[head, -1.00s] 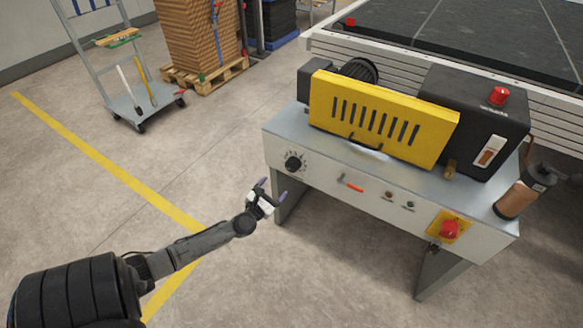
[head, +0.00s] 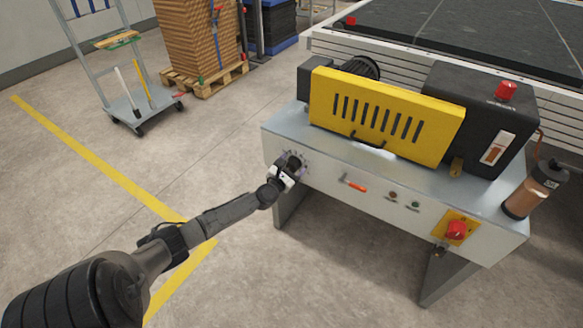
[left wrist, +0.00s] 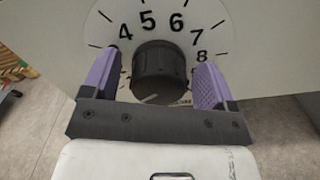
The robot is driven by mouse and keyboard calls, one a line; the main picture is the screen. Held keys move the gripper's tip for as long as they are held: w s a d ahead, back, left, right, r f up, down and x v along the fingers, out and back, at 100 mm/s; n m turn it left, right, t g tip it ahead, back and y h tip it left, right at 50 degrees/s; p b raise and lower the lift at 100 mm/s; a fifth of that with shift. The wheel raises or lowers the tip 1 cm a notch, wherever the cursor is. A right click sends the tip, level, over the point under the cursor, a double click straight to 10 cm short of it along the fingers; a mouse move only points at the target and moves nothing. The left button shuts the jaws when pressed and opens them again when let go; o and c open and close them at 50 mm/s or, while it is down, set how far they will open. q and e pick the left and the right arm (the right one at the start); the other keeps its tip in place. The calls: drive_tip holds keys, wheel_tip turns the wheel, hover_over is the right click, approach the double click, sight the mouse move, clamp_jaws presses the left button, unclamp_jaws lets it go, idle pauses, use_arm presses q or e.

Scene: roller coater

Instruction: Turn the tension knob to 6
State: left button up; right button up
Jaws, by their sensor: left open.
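The tension knob (left wrist: 160,72) is a round black knob on the machine's pale front panel, with a printed number dial (left wrist: 150,22) around it. The digits 4, 5, 6, 7 and 8 show above and beside it in the left wrist view. In the head view my left gripper (head: 290,168) is at the panel's left end and partly covers the knob. My right gripper is not in view.
On the same panel are an orange-handled lever (head: 355,186), two small buttons (head: 403,200) and a red switch on a yellow plate (head: 456,231). A yellow slotted cover (head: 385,115) sits on top.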

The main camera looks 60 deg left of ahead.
use_arm(q)
drive_tip(key=shift+c, duration=0.2)
drive_tip(key=c, duration=0.9)
